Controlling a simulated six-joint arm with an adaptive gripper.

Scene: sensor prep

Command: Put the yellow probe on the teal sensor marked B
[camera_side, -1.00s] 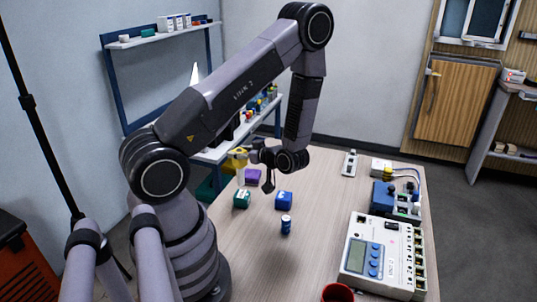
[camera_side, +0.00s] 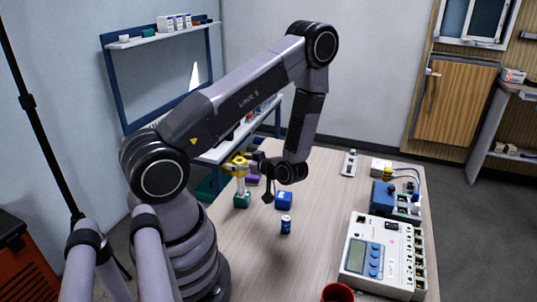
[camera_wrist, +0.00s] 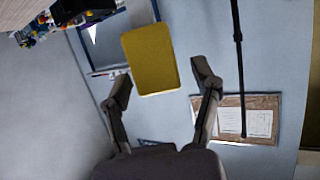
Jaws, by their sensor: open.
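The yellow probe (camera_side: 239,166) stands about upright, with its pale shaft pointing down. Its lower end meets the top of the teal sensor (camera_side: 242,201), though I cannot tell how well it is seated. The letter on the teal sensor is too small to read. My gripper (camera_side: 250,161) is beside the probe's yellow top, reaching in sideways from the right. In the wrist view the yellow top (camera_wrist: 150,60) sits between my spread fingers, with a gap on each side. The sensors are not seen in the wrist view.
A blue block (camera_side: 284,200) is right of the teal sensor, and a purple block (camera_side: 253,180) is behind it. A small blue cylinder (camera_side: 286,225) stands in front. A large meter (camera_side: 365,255) and a red cup (camera_side: 338,293) are at the front right.

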